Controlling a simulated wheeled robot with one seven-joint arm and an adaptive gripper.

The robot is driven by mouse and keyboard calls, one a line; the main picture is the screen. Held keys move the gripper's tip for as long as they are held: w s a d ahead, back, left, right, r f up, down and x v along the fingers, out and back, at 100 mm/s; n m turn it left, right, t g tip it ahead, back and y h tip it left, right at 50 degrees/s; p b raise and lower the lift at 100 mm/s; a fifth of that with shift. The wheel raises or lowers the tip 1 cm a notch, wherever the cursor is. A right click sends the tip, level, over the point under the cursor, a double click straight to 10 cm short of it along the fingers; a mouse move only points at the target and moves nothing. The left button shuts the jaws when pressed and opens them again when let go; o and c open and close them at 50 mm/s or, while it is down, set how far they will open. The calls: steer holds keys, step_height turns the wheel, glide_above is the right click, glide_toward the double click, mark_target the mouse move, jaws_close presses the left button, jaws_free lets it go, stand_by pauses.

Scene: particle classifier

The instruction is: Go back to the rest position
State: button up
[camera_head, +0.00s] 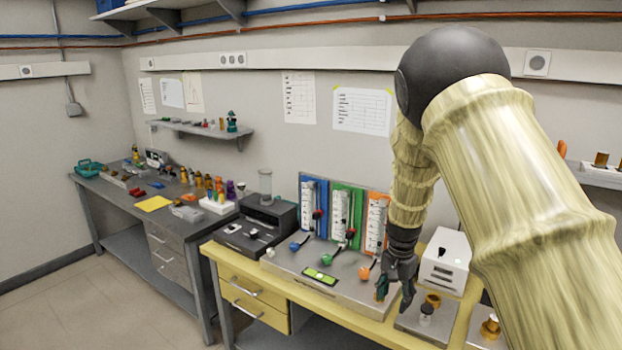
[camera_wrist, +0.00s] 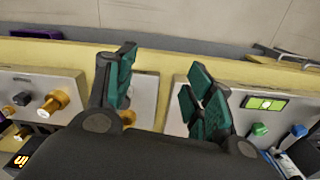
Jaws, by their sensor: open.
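My gripper (camera_head: 394,284) is at the end of my arm, above the right part of the yellow bench (camera_head: 350,323) in the head view. In the wrist view my gripper (camera_wrist: 158,95) shows two dark fingers with green pads, spread apart with nothing between them. Below it in the wrist view are the grey metal plates (camera_wrist: 150,88) of the bench devices. A brass knob (camera_wrist: 53,102) sits on the left plate. My arm hides part of the bench and wall on the right in the head view.
A panel with blue, green and orange columns (camera_head: 342,212) stands left of my gripper. A white box (camera_head: 445,260) stands close on its right, near a brass-topped part (camera_head: 432,299). A black device (camera_head: 262,222) is further left. A dark bench (camera_head: 120,205) with bottles lies at the left.

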steer(key=s+d+f+n+h, duration=0.1)
steer(key=s+d+f+n, duration=0.1)
steer(key=s+f, duration=0.9)
steer(key=s+d+f+n, duration=0.1)
steer(key=s+d+f, duration=0.1)
steer(key=s+f, duration=0.85)
steer(key=s+a+f+n, duration=0.1)
steer(key=s+f, duration=0.2)
steer(key=s, duration=0.6)
steer(key=s+a+f+n+b, duration=0.1)
steer(key=s+f, duration=0.3)
steer(key=s, duration=0.5)
steer(key=s+a+f+n+y, duration=0.1)
steer(key=s+a+f+n, duration=0.1)
steer(key=s, duration=0.7)
steer(key=shift+s+f+n+b, duration=0.35)
steer(key=shift+f+n, duration=0.35)
steer(key=shift+f, duration=0.2)
